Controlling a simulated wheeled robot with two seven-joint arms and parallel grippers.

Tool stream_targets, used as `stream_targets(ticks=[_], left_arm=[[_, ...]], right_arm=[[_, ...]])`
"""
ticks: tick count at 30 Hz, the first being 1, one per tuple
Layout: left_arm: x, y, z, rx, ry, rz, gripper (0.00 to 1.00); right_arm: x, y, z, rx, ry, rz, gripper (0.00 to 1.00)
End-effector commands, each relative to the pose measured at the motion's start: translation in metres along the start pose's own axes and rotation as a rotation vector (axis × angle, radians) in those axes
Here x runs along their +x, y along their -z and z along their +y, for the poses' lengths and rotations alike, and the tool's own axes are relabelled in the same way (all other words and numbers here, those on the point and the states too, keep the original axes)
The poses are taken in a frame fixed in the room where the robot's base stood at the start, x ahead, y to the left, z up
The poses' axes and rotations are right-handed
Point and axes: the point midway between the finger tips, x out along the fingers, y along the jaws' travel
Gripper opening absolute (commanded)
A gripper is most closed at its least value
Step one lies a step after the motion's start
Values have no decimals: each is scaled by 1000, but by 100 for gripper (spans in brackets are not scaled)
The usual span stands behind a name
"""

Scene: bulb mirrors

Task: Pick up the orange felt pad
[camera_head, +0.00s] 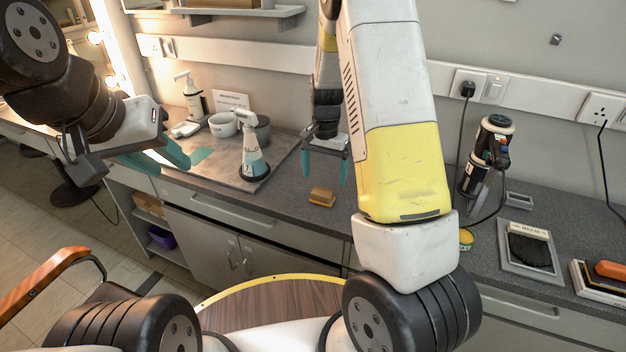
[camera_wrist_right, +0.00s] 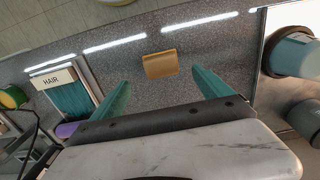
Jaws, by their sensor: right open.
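The orange felt pad (camera_head: 322,197) is a small tan-orange block lying on the dark grey speckled worktop near its front edge. It also shows in the right wrist view (camera_wrist_right: 160,64), just beyond and between the fingertips. My right gripper (camera_head: 324,178) points down above the pad, its teal fingers spread and empty. In the right wrist view the right gripper (camera_wrist_right: 161,80) has clear gaps on both sides of the pad and does not visibly touch it. My left gripper (camera_head: 174,168) is at the far left, away from the pad, its teal fingers apart with nothing visible between them.
A spray bottle (camera_head: 253,150), white bowl (camera_head: 222,125) and pump bottle (camera_head: 192,97) stand on a metal tray left of the pad. A hair brush tray (camera_head: 515,262), yellow tin (camera_head: 466,239) and dark clipper (camera_head: 482,160) are at right. Worktop around the pad is clear.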

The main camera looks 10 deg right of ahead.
Motion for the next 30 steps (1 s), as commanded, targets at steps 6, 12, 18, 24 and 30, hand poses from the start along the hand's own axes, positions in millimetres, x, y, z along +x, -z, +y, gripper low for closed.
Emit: stream_targets(ticks=[6, 12, 18, 24, 30], left_arm=[[0, 0, 0, 0, 0, 0, 36], [0, 0, 0, 0, 0, 0, 36], [0, 0, 0, 0, 0, 0, 36], [0, 0, 0, 0, 0, 0, 36], [0, 0, 0, 0, 0, 0, 36]], right_arm=[[25, -1, 1, 0, -2, -2, 89], [55, -3, -2, 0, -3, -3, 89], [73, -2, -2, -1, -1, -1, 89], [74, -2, -3, -2, 0, -1, 89], [73, -2, -3, -1, 0, -1, 56]])
